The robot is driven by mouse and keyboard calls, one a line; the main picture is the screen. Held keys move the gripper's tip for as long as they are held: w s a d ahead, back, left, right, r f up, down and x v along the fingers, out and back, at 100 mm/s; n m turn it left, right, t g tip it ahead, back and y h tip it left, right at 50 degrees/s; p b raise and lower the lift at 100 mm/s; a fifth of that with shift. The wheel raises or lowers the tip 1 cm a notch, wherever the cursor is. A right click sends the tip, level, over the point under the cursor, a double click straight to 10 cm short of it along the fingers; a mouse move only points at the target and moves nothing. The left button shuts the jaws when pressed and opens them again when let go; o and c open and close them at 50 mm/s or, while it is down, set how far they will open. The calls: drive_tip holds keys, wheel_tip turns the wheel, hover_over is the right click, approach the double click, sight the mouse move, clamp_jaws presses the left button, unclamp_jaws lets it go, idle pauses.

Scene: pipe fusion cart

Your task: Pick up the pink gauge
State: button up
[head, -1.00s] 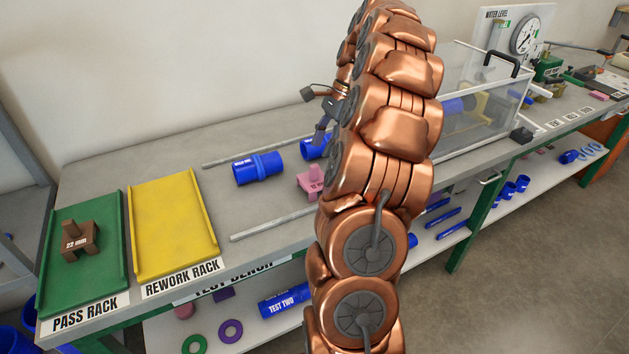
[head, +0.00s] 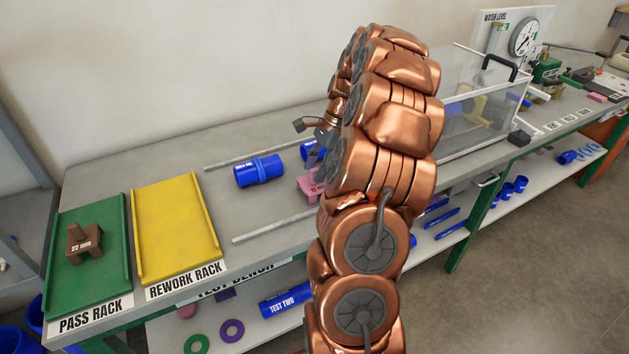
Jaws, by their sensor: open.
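The pink gauge (head: 308,186) stands on the grey bench, to the right of a blue pipe piece. Its right side is hidden behind my arm. My gripper (head: 314,142) shows only in part at the left edge of my copper arm, with grey finger parts in sight. It is open and appears just above the pink gauge in the picture. I cannot tell how far it is from the gauge or whether it touches it.
A blue pipe piece (head: 259,170) lies between two grey rails; another (head: 309,149) is partly hidden near my gripper. At left are the yellow rework rack (head: 175,230) and green pass rack (head: 88,280), with a brown gauge (head: 85,243). A clear tank (head: 480,110) stands at right.

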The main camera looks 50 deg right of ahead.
drive_tip(key=shift+x, duration=0.8)
drive_tip(key=shift+c, duration=0.3)
drive_tip(key=shift+r, duration=0.1)
clamp_jaws()
